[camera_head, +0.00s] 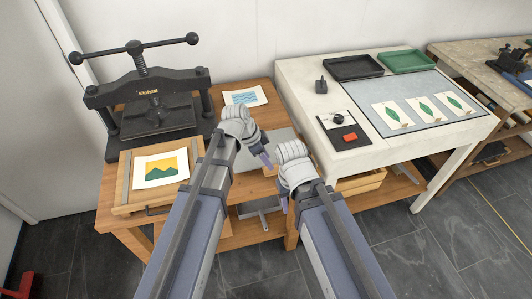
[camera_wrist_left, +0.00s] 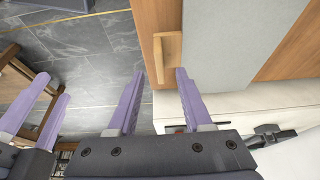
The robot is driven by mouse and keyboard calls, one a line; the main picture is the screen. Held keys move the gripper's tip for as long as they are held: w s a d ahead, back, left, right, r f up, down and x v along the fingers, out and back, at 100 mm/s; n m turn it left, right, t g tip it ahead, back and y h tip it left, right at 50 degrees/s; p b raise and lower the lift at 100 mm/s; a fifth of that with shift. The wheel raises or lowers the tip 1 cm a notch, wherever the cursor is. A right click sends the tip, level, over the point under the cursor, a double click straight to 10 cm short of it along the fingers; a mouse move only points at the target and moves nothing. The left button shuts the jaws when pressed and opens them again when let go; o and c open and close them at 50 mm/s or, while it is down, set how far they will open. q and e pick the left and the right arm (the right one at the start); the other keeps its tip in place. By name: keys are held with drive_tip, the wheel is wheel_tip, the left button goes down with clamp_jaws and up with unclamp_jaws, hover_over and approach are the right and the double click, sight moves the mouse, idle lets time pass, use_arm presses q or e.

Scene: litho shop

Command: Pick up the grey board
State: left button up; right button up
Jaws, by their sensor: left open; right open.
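The grey board (camera_head: 282,137) lies flat on the wooden table, partly hidden behind my grippers in the head view. In the left wrist view the board (camera_wrist_left: 232,45) is a plain grey sheet with wood showing on both sides. My left gripper (camera_head: 267,161) is open and empty at the board's near side. In its wrist view the fingertips (camera_wrist_left: 160,72) are apart, around the end of a light wooden piece (camera_wrist_left: 167,55) beside the board. My right gripper (camera_head: 285,202) is open, lower, in front of the table; its purple fingers (camera_wrist_left: 42,108) show at the left of the wrist view.
A black press (camera_head: 150,110) and a board with a yellow-green print (camera_head: 160,168) stand left on the wooden table (camera_head: 222,188). A blue print (camera_head: 245,96) lies behind. The white table (camera_head: 375,152) at right holds trays, leaf prints and an inking slab.

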sight(275, 166)
use_arm(q)
drive_tip(key=shift+b+x, duration=2.45)
drive_tip(key=shift+x, duration=0.65)
drive_tip(key=shift+d+r, duration=0.15)
drive_tip(key=shift+d, duration=0.05)
clamp_jaws()
drive_tip(key=shift+w, duration=0.1)
